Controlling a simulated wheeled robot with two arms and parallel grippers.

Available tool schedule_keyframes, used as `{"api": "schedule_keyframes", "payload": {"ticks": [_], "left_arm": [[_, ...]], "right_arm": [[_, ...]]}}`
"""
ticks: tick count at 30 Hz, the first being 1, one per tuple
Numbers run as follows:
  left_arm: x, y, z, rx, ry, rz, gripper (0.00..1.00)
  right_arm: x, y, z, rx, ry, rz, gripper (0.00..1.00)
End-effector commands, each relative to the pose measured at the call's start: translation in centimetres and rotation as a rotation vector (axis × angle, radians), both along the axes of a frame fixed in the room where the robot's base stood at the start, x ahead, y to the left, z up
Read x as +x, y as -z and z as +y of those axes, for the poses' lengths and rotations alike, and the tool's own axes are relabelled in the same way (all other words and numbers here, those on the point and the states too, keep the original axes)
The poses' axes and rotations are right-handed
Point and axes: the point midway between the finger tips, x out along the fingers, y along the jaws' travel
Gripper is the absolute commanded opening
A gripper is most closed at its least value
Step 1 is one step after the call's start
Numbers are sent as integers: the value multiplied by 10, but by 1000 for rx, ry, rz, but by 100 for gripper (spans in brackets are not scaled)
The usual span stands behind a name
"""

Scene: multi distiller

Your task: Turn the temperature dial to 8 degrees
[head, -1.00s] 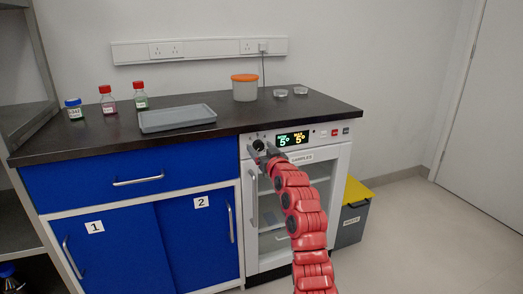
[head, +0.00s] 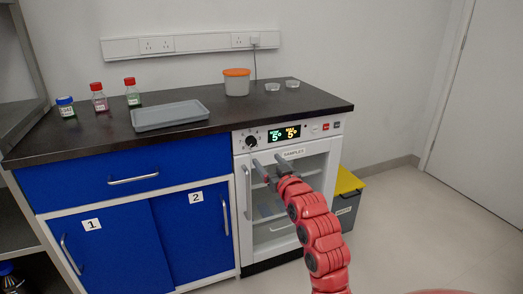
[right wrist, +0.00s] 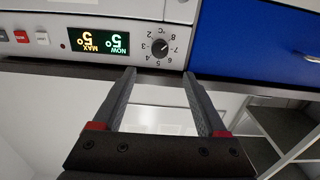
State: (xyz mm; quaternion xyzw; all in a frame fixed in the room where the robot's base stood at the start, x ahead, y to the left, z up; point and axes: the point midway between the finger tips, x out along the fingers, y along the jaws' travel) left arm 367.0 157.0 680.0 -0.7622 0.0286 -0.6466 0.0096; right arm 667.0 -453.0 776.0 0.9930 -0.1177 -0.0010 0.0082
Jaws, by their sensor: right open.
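The temperature dial (head: 251,141) is a round black knob on the white control panel of the glass-door fridge (head: 286,220). In the right wrist view the dial (right wrist: 159,48) appears upside down, with numbers around it; I cannot tell its exact pointer setting. The display (head: 284,133) beside it shows 5° for both NOW and MAX. My right gripper (head: 268,161) is open and empty in front of the fridge, just below the dial. In the right wrist view its two fingers (right wrist: 159,73) point toward the dial, apart from it. My left gripper is out of view.
The dark worktop (head: 200,150) carries a grey tray (head: 170,115), several small bottles, an orange-lidded tub (head: 237,84) and glass dishes. Blue cabinets (head: 110,240) stand left of the fridge. A yellow-lidded bin (head: 346,203) stands to its right. The floor at right is clear.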

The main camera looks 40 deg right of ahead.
Motion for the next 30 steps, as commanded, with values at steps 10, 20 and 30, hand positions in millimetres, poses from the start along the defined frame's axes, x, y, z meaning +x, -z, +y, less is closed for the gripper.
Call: {"api": "schedule_keyframes", "payload": {"ticks": [10, 20, 30], "left_arm": [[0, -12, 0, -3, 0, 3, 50], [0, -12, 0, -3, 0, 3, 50], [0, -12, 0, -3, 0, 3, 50]], "right_arm": [[-48, -1, 11, 1, 0, -1, 75], [-51, 0, 12, 1, 0, 0, 75], [-51, 0, 13, 3, 0, -6, 75]]}}
